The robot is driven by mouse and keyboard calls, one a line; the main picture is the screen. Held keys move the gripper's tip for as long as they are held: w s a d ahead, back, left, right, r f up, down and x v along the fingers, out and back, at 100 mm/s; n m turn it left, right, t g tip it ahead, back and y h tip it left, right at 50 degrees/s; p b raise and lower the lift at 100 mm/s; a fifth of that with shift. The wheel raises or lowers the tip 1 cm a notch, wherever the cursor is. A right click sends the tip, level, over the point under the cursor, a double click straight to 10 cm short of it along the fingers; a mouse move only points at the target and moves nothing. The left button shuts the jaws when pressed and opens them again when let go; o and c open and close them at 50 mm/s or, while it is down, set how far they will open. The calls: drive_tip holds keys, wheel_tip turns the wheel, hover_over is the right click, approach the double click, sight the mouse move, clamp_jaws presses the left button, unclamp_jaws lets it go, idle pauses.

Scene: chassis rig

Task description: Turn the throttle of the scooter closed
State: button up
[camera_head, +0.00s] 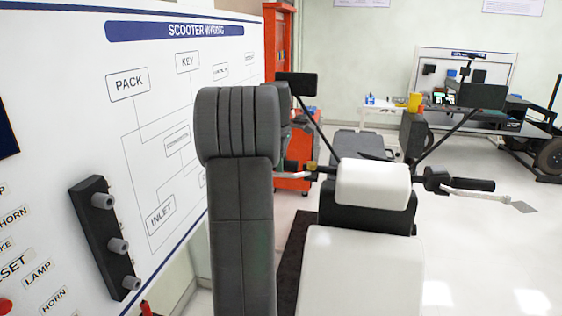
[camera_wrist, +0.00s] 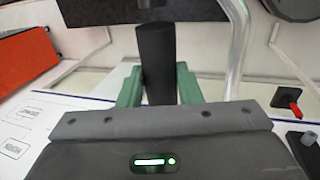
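The scooter (camera_head: 362,268) stands right of my arm in the head view, with a pale seat, a pale front panel and two mirrors. The handlebar's left side in the picture runs behind my arm, which hides its grip and my gripper there. In the wrist view, the dark cylindrical throttle grip (camera_wrist: 156,55) stands between the green fingers of my gripper (camera_wrist: 159,90). The fingers lie along both sides of the grip with no clear gap. A silver lever (camera_wrist: 237,45) passes just right of the fingers. The throttle's turn angle cannot be read.
A scooter wiring board (camera_head: 178,110) stands close on the left, with a dark strip of knobs (camera_head: 104,238). A red cabinet (camera_head: 277,45) is behind my arm. The other handlebar grip (camera_head: 473,185) sticks out right. A workbench (camera_head: 468,110) stands far back. Floor at right is open.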

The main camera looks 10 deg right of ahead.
drive_tip(key=shift+s+f+b, duration=0.1)
drive_tip(key=shift+f+b, duration=0.1)
drive_tip(key=shift+b, duration=0.45)
drive_tip(key=t+b, duration=0.1)
drive_tip(key=b, duration=0.1)
drive_tip(key=t+h+b, duration=0.1)
drive_tip(key=b, duration=0.1)
drive_tip(key=shift+s+a+f+b, duration=0.15)
drive_tip(key=shift+f+b, duration=0.1)
drive_tip(key=shift+b, duration=0.15)
drive_tip(key=t+b, duration=0.2)
drive_tip(key=b, duration=0.2)
drive_tip(key=shift+s+h, duration=0.1)
drive_tip(key=shift+h, duration=0.3)
drive_tip(key=shift+t+b, duration=0.5)
drive_tip(key=shift+b, duration=0.45)
drive_tip(key=shift+r+h+b, duration=0.2)
drive_tip(key=shift+h+b, duration=0.1)
drive_tip(key=shift+b, duration=0.15)
drive_tip(key=o, duration=1)
drive_tip(key=shift+c, duration=0.2)
drive_tip(key=shift+r+p, duration=0.1)
drive_tip(key=shift+p, duration=0.45)
